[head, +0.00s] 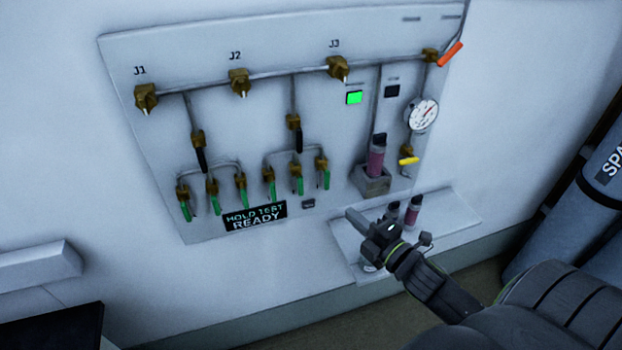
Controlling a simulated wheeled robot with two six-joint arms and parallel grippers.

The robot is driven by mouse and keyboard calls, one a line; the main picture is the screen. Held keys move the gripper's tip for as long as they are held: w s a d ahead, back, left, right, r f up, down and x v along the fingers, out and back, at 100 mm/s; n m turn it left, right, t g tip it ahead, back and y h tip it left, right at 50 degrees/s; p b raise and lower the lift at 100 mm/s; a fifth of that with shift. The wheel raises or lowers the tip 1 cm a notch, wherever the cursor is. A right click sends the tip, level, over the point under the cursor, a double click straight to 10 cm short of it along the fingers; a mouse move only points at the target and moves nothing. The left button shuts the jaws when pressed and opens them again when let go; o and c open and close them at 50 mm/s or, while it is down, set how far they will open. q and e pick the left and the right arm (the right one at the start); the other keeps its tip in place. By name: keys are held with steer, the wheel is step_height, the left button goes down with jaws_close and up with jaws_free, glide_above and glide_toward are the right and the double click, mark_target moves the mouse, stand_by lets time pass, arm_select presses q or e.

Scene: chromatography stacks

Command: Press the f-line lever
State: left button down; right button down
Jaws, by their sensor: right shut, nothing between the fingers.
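A white wall panel (250,60) carries brass valves on grey pipes, with J1, J2 and J3 printed along the top. Several green levers (297,185) hang in two groups at the lower part. Two black levers (201,160) hang above those groups. An orange lever (450,54) sticks out at the top right, and a yellow lever (408,161) lies nearly level under the gauge. No label naming the f-line lever is readable. My right gripper (353,216) is shut and empty, in front of the shelf, right of the green levers and apart from every lever. My left gripper is out of view.
A round gauge (423,115) sits at the panel's right. A dark-red cartridge (376,160) stands in a grey holder. A shelf (455,208) below bears more cartridges, partly behind my gripper. A display (255,216) reads HOLD TEST READY. Grey cylinders (590,190) stand at right.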

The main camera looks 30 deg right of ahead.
mark_target(327, 180)
steer(key=shift+a+r, duration=0.25)
steer(key=shift+r, duration=0.3)
steer(key=w+a+b, duration=0.1)
steer(key=w+b, duration=0.1)
steer(key=w, duration=0.8)
steer(key=shift+b, duration=0.35)
steer(key=shift+f+n, duration=0.1)
steer(key=shift+n, duration=0.2)
steer(key=shift+d+b, duration=0.1)
steer(key=shift+b, duration=0.25)
